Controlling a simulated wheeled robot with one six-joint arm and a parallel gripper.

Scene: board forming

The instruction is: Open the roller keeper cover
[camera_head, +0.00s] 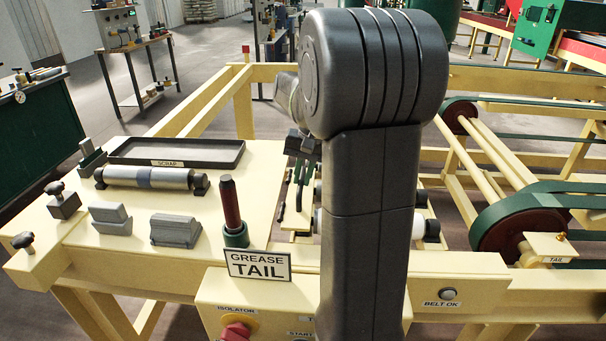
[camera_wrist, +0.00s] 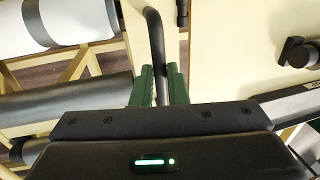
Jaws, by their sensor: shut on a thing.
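How far the cover is tilted cannot be told.
A white roller (camera_wrist: 75,22) and a grey roller (camera_wrist: 70,105) lie left of the cover in the wrist view. In the head view, a scrap tray (camera_head: 180,152), a steel roller (camera_head: 146,177) and a red-handled tool in a green cup (camera_head: 232,205) stand on the cream bench.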

